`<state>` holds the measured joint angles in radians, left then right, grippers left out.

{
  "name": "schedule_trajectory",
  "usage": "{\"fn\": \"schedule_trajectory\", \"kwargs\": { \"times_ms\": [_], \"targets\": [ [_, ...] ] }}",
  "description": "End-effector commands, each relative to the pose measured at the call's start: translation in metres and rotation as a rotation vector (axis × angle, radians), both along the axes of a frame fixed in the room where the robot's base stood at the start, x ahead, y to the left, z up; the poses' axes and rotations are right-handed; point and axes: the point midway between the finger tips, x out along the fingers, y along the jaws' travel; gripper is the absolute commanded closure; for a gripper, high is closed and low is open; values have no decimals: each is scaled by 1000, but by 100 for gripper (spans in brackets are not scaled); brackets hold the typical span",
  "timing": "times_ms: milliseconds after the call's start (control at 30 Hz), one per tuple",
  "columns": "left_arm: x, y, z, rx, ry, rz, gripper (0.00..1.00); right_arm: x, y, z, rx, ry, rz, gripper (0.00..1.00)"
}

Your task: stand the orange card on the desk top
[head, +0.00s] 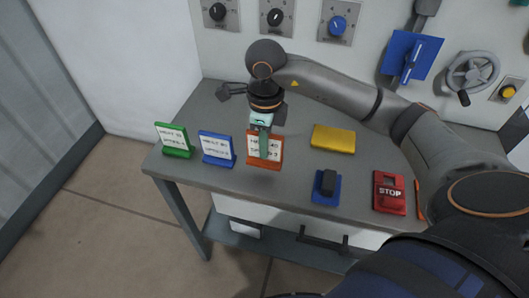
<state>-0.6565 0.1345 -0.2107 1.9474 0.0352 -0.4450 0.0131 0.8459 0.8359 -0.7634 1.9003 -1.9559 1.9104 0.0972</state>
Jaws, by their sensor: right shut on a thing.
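The orange card (277,151) stands about upright at the front part of the grey desk top (292,187). It has a white label with dark print. My right gripper (263,145) comes down over the card from above and is shut on it. The gripper hides the card's upper middle. The card's lower edge appears at the desk surface, but I cannot tell for sure whether it touches. My left gripper is not in view.
A blue card (217,149) and a green card (173,140) stand to the left. A yellow block (333,139) lies to the right. A blue switch base (326,188) and a red STOP box (389,193) are at the front right. Knobs and a wheel (473,75) are on the wall.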

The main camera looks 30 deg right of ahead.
Motion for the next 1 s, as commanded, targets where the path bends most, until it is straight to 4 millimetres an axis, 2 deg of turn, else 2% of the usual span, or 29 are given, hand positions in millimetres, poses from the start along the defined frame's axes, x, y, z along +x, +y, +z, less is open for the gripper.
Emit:
{"fn": "schedule_trajectory", "kwargs": {
  "times_ms": [300, 667, 700, 933, 1000],
  "targets": [
    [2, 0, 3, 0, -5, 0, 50, 4, -1, -35, -1, 4, 1, 100],
    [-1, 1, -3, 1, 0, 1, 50, 5, -1, -41, -1, 0, 1, 100],
    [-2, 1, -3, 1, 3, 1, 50, 5, -1, -41, -1, 0, 1, 84],
    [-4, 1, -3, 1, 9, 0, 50, 5, -1, -40, -2, 1, 0, 58],
    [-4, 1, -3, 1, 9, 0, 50, 5, -1, -40, -2, 1, 0, 55]
  ]
}}
